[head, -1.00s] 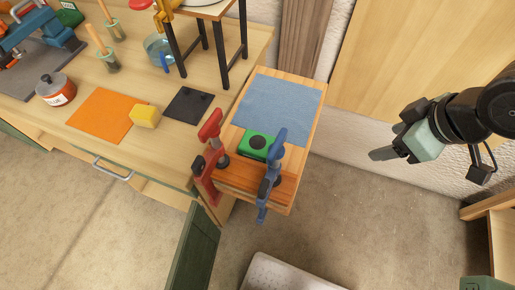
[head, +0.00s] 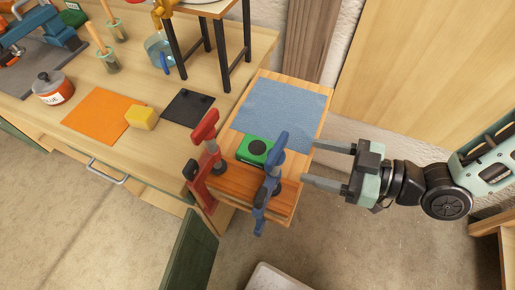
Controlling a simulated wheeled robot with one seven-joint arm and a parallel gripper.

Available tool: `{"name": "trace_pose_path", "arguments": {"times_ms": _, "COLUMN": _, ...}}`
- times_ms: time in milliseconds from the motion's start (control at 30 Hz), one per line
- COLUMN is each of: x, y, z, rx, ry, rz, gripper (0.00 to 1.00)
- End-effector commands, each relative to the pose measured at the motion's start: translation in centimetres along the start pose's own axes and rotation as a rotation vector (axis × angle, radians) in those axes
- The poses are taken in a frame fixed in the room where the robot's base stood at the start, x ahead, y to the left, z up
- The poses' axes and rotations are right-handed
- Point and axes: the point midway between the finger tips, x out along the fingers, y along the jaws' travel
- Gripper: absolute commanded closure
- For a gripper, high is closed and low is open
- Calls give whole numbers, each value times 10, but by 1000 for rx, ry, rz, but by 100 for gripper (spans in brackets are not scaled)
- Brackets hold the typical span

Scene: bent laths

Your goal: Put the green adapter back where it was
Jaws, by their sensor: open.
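The green adapter (head: 255,151), a flat green block with a dark round centre, lies on the small wooden side board (head: 237,179), near the lower edge of a blue-grey cloth (head: 285,113). It sits between a red clamp (head: 206,160) and a blue clamp (head: 270,180). The blue clamp stands close to its right side. My gripper (head: 311,163) is open and empty, right of the board, with its fingers pointing left toward the blue clamp and the adapter. One fingertip is near the board's right edge. Whether the fingers are above the board's height cannot be told.
On the workbench lie an orange mat (head: 95,115), a yellow block (head: 141,117), a dark plate with small knobs (head: 188,106) and a glue pot (head: 52,88). A wooden panel (head: 425,70) stands at the right.

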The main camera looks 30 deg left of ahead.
Motion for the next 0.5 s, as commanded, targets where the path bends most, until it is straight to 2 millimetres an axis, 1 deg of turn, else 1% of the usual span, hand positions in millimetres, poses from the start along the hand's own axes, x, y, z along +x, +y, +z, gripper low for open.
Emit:
{"name": "trace_pose_path", "arguments": {"times_ms": 33, "x": 11, "y": -2, "z": -2, "rx": 1, "ry": 1, "rz": -5, "gripper": 36}}
{"name": "trace_pose_path", "arguments": {"times_ms": 200, "x": 41, "y": -1, "z": -2, "rx": 1, "ry": -1, "rz": -3, "gripper": 36}}
{"name": "trace_pose_path", "arguments": {"times_ms": 300, "x": 51, "y": -1, "z": -1, "rx": 0, "ry": -2, "rz": -1, "gripper": 36}}
{"name": "trace_pose_path", "arguments": {"times_ms": 500, "x": 65, "y": -2, "z": -3, "rx": 1, "ry": -1, "rz": -2, "gripper": 36}}
